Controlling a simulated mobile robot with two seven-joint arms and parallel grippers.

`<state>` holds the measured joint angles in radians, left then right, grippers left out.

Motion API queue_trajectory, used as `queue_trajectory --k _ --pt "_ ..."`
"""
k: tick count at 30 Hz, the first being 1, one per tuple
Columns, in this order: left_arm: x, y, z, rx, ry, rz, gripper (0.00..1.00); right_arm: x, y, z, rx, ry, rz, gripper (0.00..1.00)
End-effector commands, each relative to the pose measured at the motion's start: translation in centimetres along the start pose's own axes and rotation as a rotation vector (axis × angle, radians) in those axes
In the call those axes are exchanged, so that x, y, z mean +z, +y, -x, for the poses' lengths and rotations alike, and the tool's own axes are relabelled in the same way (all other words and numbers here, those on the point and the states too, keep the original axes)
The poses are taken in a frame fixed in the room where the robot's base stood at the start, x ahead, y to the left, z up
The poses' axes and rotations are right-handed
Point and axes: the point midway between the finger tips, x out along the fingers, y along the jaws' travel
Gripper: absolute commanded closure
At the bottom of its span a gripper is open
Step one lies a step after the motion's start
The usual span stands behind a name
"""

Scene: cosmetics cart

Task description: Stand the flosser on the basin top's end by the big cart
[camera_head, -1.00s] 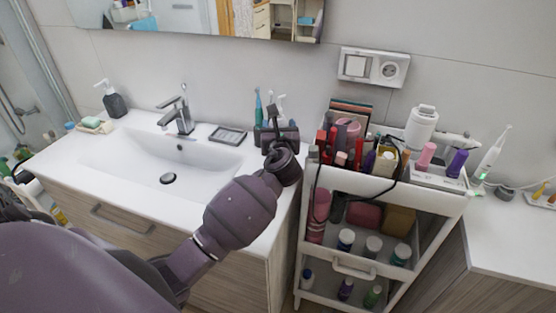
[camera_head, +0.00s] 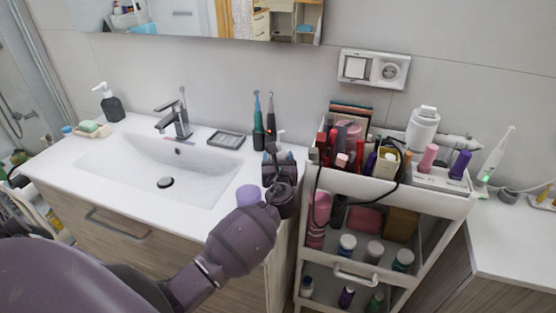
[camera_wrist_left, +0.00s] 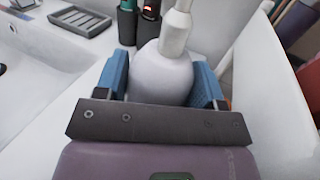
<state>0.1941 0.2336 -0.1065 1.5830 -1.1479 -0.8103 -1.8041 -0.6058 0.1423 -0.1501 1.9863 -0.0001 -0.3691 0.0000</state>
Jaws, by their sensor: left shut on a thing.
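The white flosser (camera_wrist_left: 163,72), with a round body and narrow neck, is between the blue pads of my left gripper (camera_wrist_left: 162,88) in the left wrist view. In the head view, my left gripper (camera_head: 279,165) is shut on it over the basin top's (camera_head: 210,212) right end, beside the big cart (camera_head: 335,182). Only a small white tip of the flosser (camera_head: 280,133) shows there behind the gripper. It looks about upright. Its base is hidden, so I cannot tell whether it touches the top. My right gripper is not in view.
A teal toothbrush (camera_head: 258,128) and a dark toothbrush (camera_head: 271,125) stand just behind the gripper. A grey soap dish (camera_head: 226,139) lies behind the bowl. The cart's top is full of cosmetics.

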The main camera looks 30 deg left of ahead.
Motion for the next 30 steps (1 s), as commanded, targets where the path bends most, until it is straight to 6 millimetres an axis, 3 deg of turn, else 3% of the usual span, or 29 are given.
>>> queue_trajectory --k 6,7,9,20,30 --pt "-0.2 0.0 0.0 0.000 -0.001 0.000 0.64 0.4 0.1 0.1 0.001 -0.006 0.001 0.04" --pt "-0.3 0.0 0.0 0.000 0.000 -0.001 0.34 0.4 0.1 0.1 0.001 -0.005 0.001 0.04" --pt "-0.2 0.0 0.0 0.000 0.000 0.000 0.26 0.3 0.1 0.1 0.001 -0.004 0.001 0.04" --pt "0.1 0.0 0.2 0.000 0.000 0.001 0.26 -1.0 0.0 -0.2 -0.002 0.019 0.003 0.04" --pt "0.0 0.1 5.9 -0.001 0.001 0.001 0.26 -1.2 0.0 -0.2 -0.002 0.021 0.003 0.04"
